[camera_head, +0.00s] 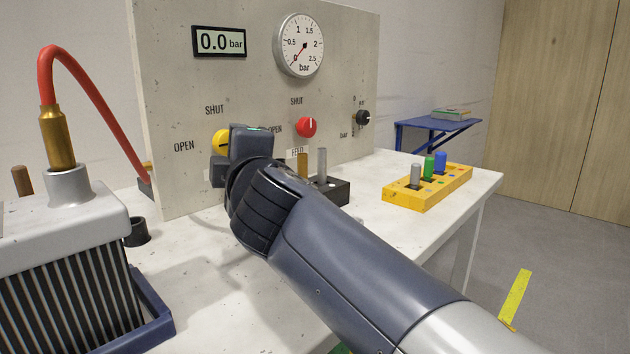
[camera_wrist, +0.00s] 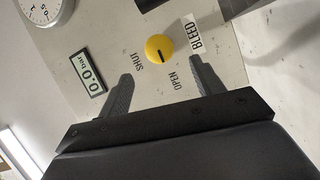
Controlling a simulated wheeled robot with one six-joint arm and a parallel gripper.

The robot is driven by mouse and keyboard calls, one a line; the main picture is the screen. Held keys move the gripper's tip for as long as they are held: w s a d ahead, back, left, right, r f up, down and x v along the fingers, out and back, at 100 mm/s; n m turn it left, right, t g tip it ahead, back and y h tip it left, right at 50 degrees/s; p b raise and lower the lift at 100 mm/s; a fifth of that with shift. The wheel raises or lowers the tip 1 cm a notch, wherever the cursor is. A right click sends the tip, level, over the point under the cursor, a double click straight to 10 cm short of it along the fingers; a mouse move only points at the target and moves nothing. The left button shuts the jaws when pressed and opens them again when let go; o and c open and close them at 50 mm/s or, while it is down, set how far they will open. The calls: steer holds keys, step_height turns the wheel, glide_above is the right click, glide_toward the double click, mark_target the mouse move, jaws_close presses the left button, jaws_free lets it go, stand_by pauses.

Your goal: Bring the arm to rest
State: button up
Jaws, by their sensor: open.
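My gripper (camera_wrist: 162,66) is open and empty in the wrist view. Its two dark fingers spread toward the panel, and the yellow knob (camera_wrist: 159,48) shows beyond the gap between their tips. In the head view my arm reaches in from the lower right, with the wrist in front of the grey panel (camera_head: 180,60). The yellow knob (camera_head: 220,140) there is partly hidden by my wrist. The fingertips are mostly hidden in this view. Nothing is held, and the gap between fingers and knob is hard to judge.
A red knob (camera_head: 306,127), round gauge (camera_head: 299,45) and display (camera_head: 219,42) reading 0.0 bar are on the panel. A dark block with pegs (camera_head: 341,190) stands behind my wrist. A yellow peg rack (camera_head: 405,199) is right; a ribbed unit (camera_head: 60,290) with a red hose is left.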

steer(key=x, duration=0.8)
steer(key=shift+p, duration=0.35)
steer(key=v, duration=1.1)
steer(key=w+a+m+g+p, duration=0.2)
steer(key=w+a+m+p, duration=0.3)
steer(key=w+p, duration=0.5)
steer(key=shift+r+p, duration=0.45)
steer(key=shift+p, duration=0.4)
steer(key=m+g+p, duration=0.2)
steer(key=m+p, duration=0.1)
steer(key=p, duration=1)
steer(key=shift+d+m, duration=0.1)
steer(key=shift+m, duration=0.2)
steer(key=shift+f+p, duration=0.15)
steer(key=shift+p, duration=0.6)
